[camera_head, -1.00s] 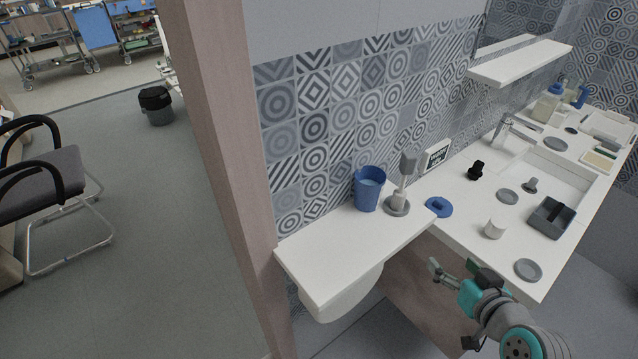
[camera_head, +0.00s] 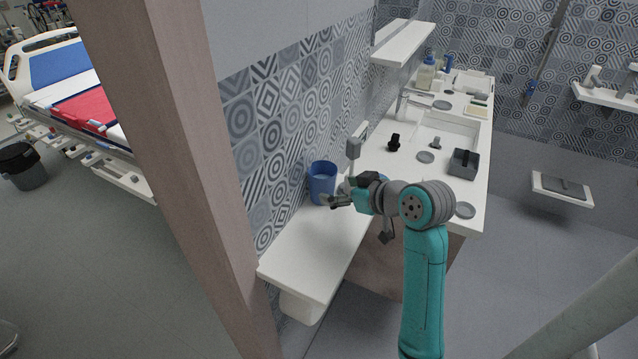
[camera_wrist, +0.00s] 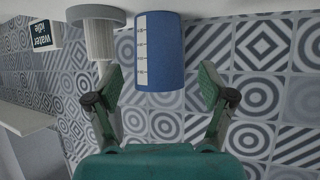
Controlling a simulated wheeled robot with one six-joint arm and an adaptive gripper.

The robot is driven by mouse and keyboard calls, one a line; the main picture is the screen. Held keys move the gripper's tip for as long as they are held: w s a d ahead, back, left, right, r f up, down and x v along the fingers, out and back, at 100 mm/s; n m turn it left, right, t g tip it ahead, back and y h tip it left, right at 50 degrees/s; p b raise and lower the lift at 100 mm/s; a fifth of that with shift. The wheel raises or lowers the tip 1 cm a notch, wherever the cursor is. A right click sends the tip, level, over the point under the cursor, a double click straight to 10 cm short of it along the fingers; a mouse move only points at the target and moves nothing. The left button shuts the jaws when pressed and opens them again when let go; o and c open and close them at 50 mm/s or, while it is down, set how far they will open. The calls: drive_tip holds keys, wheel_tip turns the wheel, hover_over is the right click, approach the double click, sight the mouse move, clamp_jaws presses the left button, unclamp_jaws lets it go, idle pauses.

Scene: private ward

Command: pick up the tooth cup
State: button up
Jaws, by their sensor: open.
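A blue cup (camera_head: 321,182) stands upright on the white ledge against the tiled wall; I take it as the tooth cup. In the wrist view the picture is upside down, and the blue cup (camera_wrist: 165,50) carries a white strip with a marked scale. My gripper (camera_head: 337,200) is open in front of the cup, overlapping its lower right part in the head view. In the wrist view my gripper (camera_wrist: 160,85) has one finger on each side of the cup's outline, with nothing held. I cannot tell how far the fingertips are from the cup.
A grey caddy (camera_head: 463,164) and a black item (camera_head: 393,143) are on the counter. The ledge's front (camera_head: 300,254) is clear.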

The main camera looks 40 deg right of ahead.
sight(332, 188)
drive_tip(key=shift+x, duration=2.85)
drive_tip(key=shift+d, duration=0.15)
drive_tip(key=shift+c, duration=0.2)
clamp_jaws()
